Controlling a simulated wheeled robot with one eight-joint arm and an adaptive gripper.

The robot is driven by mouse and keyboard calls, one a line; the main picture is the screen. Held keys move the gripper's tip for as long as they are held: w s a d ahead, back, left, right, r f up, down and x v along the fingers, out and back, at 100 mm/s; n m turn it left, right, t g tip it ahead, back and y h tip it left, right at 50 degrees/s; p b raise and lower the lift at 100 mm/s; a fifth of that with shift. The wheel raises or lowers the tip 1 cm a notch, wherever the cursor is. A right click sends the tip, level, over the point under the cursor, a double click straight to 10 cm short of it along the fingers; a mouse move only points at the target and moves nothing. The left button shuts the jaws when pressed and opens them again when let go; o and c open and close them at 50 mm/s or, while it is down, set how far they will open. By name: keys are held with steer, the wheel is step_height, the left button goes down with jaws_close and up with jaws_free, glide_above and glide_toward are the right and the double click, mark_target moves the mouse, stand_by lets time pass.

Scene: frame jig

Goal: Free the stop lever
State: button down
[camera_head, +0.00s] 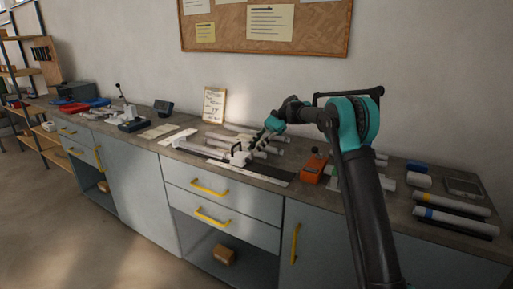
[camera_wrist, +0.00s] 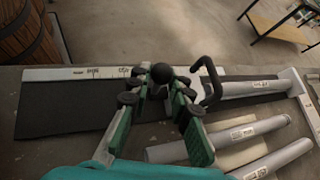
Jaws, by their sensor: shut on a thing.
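My gripper (camera_wrist: 160,82) has its two green-and-black fingers closed around a round black knob (camera_wrist: 160,73), which I take as the top of the stop lever. The fingers hide the stem below it. In the head view my gripper (camera_head: 257,141) is low over the jig. The jig has a pale labelled rail (camera_wrist: 70,73) and a dark bed (camera_wrist: 60,108). A bent black handle (camera_wrist: 211,82) stands just right of the fingers, apart from them. A grey labelled tube (camera_wrist: 250,88) lies along the bed beyond the handle, towards a pale end block (camera_wrist: 293,80).
Two loose grey tubes (camera_wrist: 235,137) lie beside the jig. An orange block with a black knob (camera_head: 314,167) stands to the right on the bench. More tubes (camera_head: 452,203) lie at the right end. A framed sheet (camera_head: 214,105) leans on the wall.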

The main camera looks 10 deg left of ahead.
steer(key=c, duration=1.6)
jaws_free()
step_height(320, 180, up, 10)
steer(key=shift+f, duration=0.1)
